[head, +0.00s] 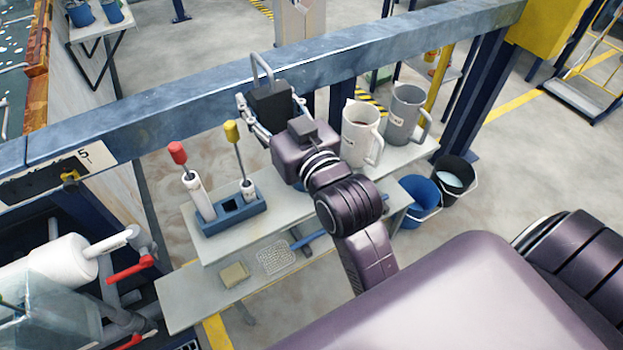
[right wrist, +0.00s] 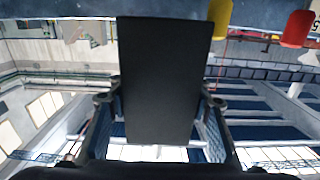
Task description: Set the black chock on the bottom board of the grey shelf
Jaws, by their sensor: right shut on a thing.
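The black chock (head: 268,101) is held up in my right gripper (head: 270,115), in front of the blue-grey beam and above the grey shelf. A grey loop handle shows above it. In the right wrist view the chock (right wrist: 163,75) stands upright as a dark block between the two fingers of the gripper (right wrist: 160,103), which is shut on it. The grey shelf has an upper board (head: 290,228) and a bottom board (head: 190,312) showing below and in front of it. My right arm hides part of the shelf. My left gripper is not in view.
A blue holder (head: 232,214) with red-topped and yellow-topped tools stands on the upper board, as do a white jug (head: 358,135) and a grey jug (head: 405,115). A tan block (head: 234,275) and a wire mesh (head: 276,258) lie on the bottom board. The beam (head: 180,105) crosses behind.

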